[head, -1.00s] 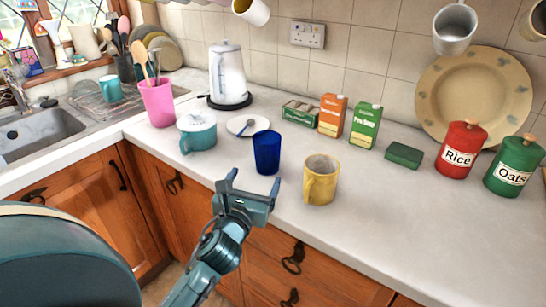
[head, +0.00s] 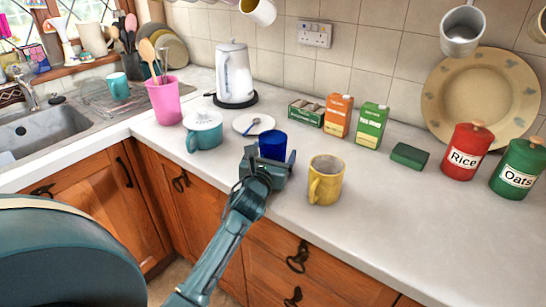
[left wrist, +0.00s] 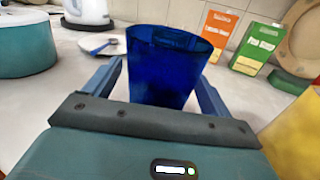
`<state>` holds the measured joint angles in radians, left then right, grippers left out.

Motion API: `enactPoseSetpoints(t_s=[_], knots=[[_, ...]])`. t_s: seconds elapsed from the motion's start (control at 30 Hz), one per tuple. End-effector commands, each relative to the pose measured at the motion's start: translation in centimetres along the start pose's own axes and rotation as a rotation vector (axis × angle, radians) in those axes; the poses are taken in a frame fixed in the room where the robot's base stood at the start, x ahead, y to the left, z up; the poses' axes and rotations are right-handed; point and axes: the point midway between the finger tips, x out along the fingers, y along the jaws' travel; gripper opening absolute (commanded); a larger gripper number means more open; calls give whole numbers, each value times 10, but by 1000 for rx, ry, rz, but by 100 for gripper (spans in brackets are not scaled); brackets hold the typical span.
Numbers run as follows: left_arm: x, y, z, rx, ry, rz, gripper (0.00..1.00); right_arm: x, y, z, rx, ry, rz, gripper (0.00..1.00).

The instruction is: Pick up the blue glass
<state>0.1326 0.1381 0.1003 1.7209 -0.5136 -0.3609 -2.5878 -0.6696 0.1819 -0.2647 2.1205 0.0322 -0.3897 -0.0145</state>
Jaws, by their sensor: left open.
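The blue glass (head: 272,143) stands upright on the white worktop, its lower part hidden behind my left gripper in the head view. My left gripper (head: 272,158) is open at the glass, with a finger on either side of it. In the left wrist view the blue glass (left wrist: 165,65) stands between the two fingers of my left gripper (left wrist: 160,85). A gap shows by the left finger; I cannot tell whether the right finger touches the glass. My right gripper is not in view.
A yellow mug (head: 325,180) stands close to the right of the glass. A teal lidded pot (head: 203,131) and a white saucer with a blue spoon (head: 242,129) are to the left. Two cartons (head: 371,125) stand behind. The worktop at front right is clear.

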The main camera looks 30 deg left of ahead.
Motion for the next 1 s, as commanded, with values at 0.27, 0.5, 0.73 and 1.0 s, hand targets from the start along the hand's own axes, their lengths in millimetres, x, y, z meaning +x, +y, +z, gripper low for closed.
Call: enactPoseSetpoints(t_s=[0.27, 0.5, 0.73, 1.0], knots=[[0, 0, 0, 0, 1, 0, 70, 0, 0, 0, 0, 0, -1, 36], [-1, 0, 0, 0, 1, 0, 51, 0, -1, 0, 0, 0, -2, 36], [-1, 0, -1, 0, 1, 0, 32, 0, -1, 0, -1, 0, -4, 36], [-1, 0, 1, 0, -2, 0, 27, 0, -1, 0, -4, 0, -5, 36]])
